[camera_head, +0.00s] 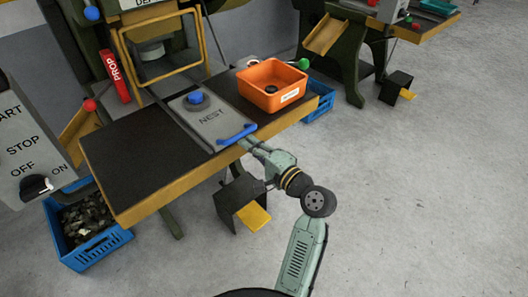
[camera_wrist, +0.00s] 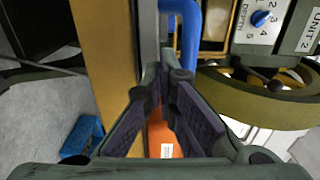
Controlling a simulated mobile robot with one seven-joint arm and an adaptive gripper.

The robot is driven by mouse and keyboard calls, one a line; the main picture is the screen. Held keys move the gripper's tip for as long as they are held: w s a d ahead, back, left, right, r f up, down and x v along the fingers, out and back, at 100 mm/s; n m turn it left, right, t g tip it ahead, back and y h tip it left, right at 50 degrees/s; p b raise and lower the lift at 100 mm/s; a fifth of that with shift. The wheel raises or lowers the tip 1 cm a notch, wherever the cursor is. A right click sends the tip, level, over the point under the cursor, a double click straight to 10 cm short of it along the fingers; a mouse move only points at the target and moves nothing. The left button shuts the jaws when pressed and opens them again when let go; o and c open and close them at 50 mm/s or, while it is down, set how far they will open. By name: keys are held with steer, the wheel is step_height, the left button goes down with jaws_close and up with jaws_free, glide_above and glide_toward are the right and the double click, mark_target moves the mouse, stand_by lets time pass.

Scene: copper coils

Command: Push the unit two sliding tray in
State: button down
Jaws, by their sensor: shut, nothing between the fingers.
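The grey sliding tray (camera_head: 190,118) marked NEST lies on the dark bench top, with a blue round piece (camera_head: 196,98) on it. Its blue bar handle (camera_head: 238,134) is at the near end, by the bench's front edge. In the wrist view the blue handle (camera_wrist: 188,38) rises just beyond my fingertips. My gripper (camera_head: 246,143) is shut and empty, close to the handle's near side; I cannot tell whether they touch. In the wrist view my fingers (camera_wrist: 165,72) converge in the middle. The UNIT 2 panel (camera_wrist: 302,32) shows at upper right.
An orange bin (camera_head: 272,76) stands on the bench right of the tray. A yellow-framed guard (camera_head: 124,55) stands behind the tray. A black box with a yellow pedal (camera_head: 255,216) is under the bench. Blue crates (camera_head: 95,250) stand on the floor.

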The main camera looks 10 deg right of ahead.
mark_target(234, 132)
steer(key=shift+x, duration=1.3)
steer(key=shift+w+a, duration=0.1)
steer(key=x, duration=0.4)
steer(key=shift+w+a+p, duration=0.1)
steer(key=shift+w+p, duration=0.05)
steer(key=shift+p, duration=0.25)
